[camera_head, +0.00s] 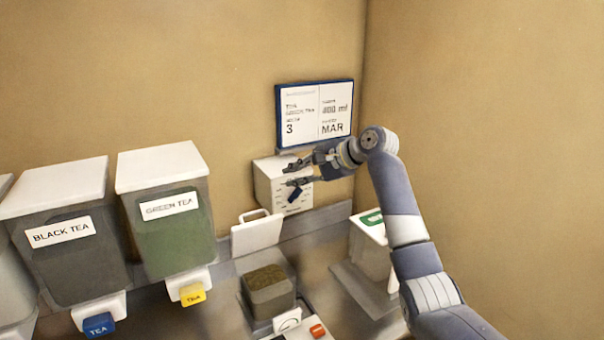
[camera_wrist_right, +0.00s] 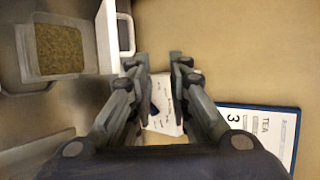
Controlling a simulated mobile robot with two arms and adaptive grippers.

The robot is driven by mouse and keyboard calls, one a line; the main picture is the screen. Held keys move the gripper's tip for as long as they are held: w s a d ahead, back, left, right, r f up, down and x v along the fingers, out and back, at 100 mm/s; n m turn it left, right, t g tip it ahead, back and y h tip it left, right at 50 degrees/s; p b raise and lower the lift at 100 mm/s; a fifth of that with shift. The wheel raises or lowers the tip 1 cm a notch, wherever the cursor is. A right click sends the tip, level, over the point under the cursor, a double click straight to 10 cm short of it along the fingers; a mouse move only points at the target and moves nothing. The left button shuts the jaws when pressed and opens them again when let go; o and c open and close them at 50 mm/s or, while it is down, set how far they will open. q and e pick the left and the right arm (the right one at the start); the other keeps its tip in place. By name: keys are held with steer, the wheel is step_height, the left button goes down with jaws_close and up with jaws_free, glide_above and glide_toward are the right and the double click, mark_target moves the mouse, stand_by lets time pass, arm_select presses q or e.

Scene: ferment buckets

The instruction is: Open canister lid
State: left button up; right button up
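A square canister (camera_head: 270,297) filled with dark green tea stands with its top open at the lower middle of the head view. It also shows at the upper left of the right wrist view (camera_wrist_right: 60,50). A white lid (camera_head: 257,236) with a loop handle stands upright behind the canister; I cannot tell whether it is hinged to it. The lid also shows in the wrist view (camera_wrist_right: 108,40). My right gripper (camera_head: 291,174) is open and empty, above and to the right of the lid, in front of the white dial box. My left gripper is not in view.
A white box (camera_head: 268,178) with a blue knob stands by the wall below a blue-framed sign (camera_head: 315,112). BLACK TEA (camera_head: 75,262) and GREEN TEA (camera_head: 170,238) dispensers stand left. A white-topped container (camera_head: 368,226) is partly behind my right arm.

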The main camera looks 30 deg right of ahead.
steer(key=shift+s+d+r, duration=0.25)
steer(key=shift+s+r, duration=0.05)
steer(key=shift+s, duration=0.15)
